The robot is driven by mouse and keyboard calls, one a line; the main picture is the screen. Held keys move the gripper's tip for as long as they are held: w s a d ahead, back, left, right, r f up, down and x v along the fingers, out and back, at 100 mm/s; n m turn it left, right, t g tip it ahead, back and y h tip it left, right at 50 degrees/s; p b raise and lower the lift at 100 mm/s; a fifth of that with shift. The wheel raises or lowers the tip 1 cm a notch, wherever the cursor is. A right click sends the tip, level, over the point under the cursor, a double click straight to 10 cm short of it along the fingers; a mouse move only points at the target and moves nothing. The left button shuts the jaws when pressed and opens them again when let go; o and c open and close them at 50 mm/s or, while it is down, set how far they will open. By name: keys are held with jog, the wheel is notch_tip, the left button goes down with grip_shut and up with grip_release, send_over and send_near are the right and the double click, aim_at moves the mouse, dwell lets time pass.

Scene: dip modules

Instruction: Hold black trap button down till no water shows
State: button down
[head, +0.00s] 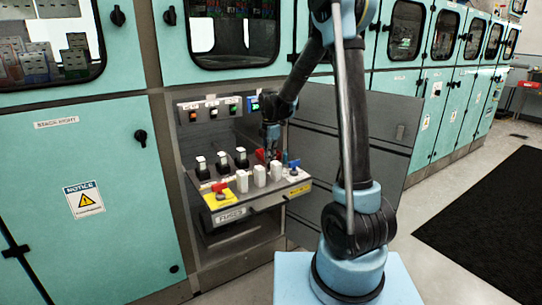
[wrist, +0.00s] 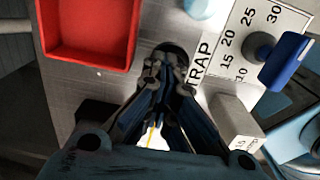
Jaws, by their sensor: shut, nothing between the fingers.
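The black trap button (wrist: 170,48) shows in the wrist view as a dark round shape beside the printed word TRAP. My gripper (wrist: 165,68) is shut and empty, with its fingertips right at the button and covering part of it. I cannot tell whether the button is pressed down. In the head view my gripper (head: 271,157) points down at the back right of the fuse shelf (head: 235,214); the button is hidden there. I cannot make out any water in either view.
A red tray (wrist: 88,28) lies left of the button. A blue-handled lever (wrist: 286,62) on a numbered scale and a pale block (wrist: 236,118) stand close on the right. In the head view, several white blocks (head: 259,175) and black switches (head: 221,161) crowd the shelf.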

jog(key=shift+w+d+f, duration=0.1)
jog(key=shift+w+f, duration=0.1)
jog(key=shift+f, duration=0.1)
dwell(0.9)
jog(key=shift+r, duration=0.1)
dwell(0.9)
jog(key=shift+w+r, duration=0.1)
jog(key=shift+r, duration=0.05)
jog(key=shift+w+r, duration=0.5)
jog(key=shift+w, duration=0.3)
notch_tip(320, 180, up, 13)
jog(key=s, duration=0.1)
jog(key=shift+s, duration=0.3)
